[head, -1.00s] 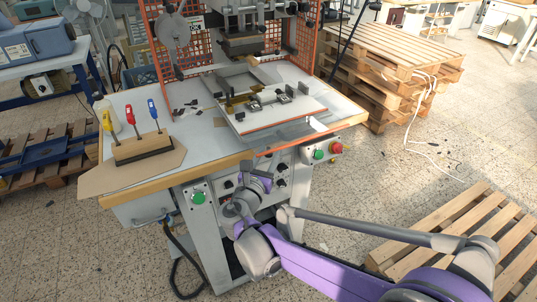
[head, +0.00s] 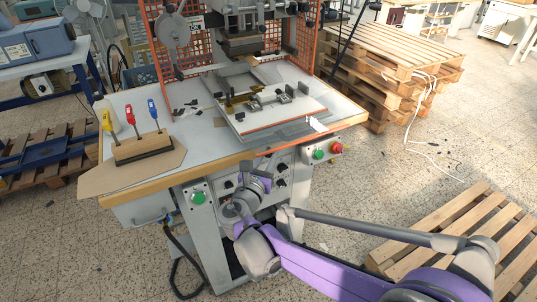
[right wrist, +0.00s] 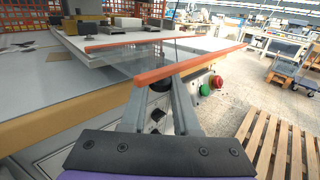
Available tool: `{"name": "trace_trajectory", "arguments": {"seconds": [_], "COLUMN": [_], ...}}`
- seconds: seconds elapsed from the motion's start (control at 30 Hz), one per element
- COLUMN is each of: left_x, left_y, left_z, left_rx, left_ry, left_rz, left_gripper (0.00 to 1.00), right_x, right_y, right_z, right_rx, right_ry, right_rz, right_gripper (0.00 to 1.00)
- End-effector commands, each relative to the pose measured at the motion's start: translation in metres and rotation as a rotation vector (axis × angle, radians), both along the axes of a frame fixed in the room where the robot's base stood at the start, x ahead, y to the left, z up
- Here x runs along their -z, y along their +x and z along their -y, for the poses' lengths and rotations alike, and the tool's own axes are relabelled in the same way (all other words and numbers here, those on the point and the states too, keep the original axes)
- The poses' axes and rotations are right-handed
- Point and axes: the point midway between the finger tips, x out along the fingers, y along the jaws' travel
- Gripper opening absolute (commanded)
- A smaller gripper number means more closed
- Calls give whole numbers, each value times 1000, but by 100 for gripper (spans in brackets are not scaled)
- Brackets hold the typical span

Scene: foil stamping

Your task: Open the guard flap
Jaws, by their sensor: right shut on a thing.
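The guard flap (head: 302,141) is a clear panel with orange edge bars at the front of the stamping press. It lies low over the front of the press table. In the right wrist view the flap's near orange bar (right wrist: 205,60) crosses in front of my fingers. My right gripper (right wrist: 158,84) is shut on this bar, near its left end. In the head view my right gripper (head: 264,166) is under the table's front edge, and its fingertips are hard to make out. My left gripper is not in view.
The stamping press head (head: 240,45) stands above the work plate. Green and red buttons (head: 337,148) are on the front right. Pallets (head: 400,60) stand to the right.

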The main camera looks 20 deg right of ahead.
Motion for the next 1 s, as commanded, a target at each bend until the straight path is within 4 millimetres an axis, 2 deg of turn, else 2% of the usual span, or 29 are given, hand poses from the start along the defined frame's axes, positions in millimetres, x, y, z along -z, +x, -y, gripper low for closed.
{"name": "trace_trajectory", "arguments": {"seconds": [0.57, 0.8, 1.0], "left_x": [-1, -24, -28], "left_y": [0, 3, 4], "left_z": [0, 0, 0], "left_rx": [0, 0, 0], "left_ry": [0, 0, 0], "left_rz": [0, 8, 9], "left_gripper": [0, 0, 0], "right_x": [0, -18, -19], "right_y": [0, -2, -3], "right_z": [0, 0, 0], "right_rx": [0, 1, 0], "right_ry": [0, -10, -17], "right_rz": [-4, -134, -194], "right_gripper": [0, 0, 0]}}
